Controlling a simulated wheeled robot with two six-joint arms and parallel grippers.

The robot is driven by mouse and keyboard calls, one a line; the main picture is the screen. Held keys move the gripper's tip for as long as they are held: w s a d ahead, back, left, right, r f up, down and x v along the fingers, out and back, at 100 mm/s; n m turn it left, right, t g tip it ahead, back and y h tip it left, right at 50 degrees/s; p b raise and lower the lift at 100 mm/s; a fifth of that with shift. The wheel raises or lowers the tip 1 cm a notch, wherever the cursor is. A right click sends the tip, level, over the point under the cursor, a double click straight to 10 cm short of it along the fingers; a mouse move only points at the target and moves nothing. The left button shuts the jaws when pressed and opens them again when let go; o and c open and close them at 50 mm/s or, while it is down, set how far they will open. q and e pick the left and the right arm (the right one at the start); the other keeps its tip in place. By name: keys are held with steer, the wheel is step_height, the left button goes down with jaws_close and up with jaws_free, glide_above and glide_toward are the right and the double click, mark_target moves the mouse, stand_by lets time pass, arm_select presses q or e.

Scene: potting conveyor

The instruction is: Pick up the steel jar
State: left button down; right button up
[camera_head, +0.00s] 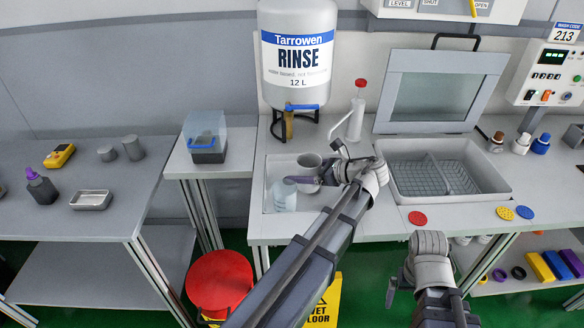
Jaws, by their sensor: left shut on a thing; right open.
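A grey steel jar (309,161) with an open top is upright at the sink basin, below the rinse tank. My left gripper (318,178) reaches in from the right and is shut on this jar; its fingers and wrist hide part of the jar's lower side. I cannot tell whether the jar's base touches the basin. A pale translucent beaker (284,196) stands just in front and to the left of it. My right gripper (420,285) is open and empty, low in front of the counter.
An open-lidded washer (487,190) with a rack is to the right. Two grey cylinders (132,147) and a metal tray (91,200) are on the left table.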

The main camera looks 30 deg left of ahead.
arm_select(q)
steer(key=shift+d, duration=0.6)
steer(key=shift+d+r, duration=0.25)
step_height(320, 180, up, 13)
steer(key=p, duration=1.3)
steer(key=shift+p, duration=0.3)
steer(key=shift+r, duration=0.2)
